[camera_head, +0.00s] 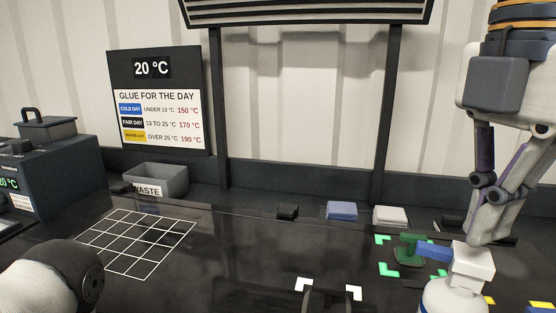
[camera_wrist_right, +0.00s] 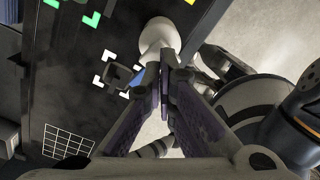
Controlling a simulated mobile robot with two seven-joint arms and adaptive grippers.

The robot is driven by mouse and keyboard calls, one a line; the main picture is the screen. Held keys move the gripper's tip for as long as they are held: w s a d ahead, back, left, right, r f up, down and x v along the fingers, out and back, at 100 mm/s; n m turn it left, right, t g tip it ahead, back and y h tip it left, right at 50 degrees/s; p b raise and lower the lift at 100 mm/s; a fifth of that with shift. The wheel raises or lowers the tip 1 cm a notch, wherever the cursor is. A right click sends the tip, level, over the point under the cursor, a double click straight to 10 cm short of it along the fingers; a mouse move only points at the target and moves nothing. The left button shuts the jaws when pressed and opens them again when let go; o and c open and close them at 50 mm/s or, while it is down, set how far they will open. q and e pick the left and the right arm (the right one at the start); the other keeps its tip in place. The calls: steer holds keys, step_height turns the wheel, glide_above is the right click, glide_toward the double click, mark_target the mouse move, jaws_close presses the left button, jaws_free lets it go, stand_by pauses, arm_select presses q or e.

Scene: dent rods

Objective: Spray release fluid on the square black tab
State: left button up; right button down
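My right gripper (camera_head: 478,240) points down, its fingers closed at the head of a white spray bottle (camera_head: 450,296) with a blue nozzle (camera_head: 432,250). In the right wrist view, the fingers (camera_wrist_right: 164,68) meet at the bottle (camera_wrist_right: 158,36), and its blue nozzle (camera_wrist_right: 138,76) points toward a dark square piece (camera_wrist_right: 117,73). That piece, which looks like the square black tab, stands between white corner marks and also shows at the bottom of the head view (camera_head: 327,299), partly cut off. Whether the bottle touches the table is unclear. My left gripper is out of view.
A green piece (camera_head: 409,250) stands between green corner marks, close behind the nozzle. Blue (camera_head: 342,210), white (camera_head: 390,215) and dark (camera_head: 288,212) blocks line the back. A grey waste bin (camera_head: 164,178) and a white grid (camera_head: 138,243) are on the left. The middle is clear.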

steer(key=shift+f, duration=0.1)
stand_by(0.3)
steer(key=shift+f, duration=1.4)
steer(key=shift+r+p, duration=0.85)
steer(key=shift+r, duration=2.7)
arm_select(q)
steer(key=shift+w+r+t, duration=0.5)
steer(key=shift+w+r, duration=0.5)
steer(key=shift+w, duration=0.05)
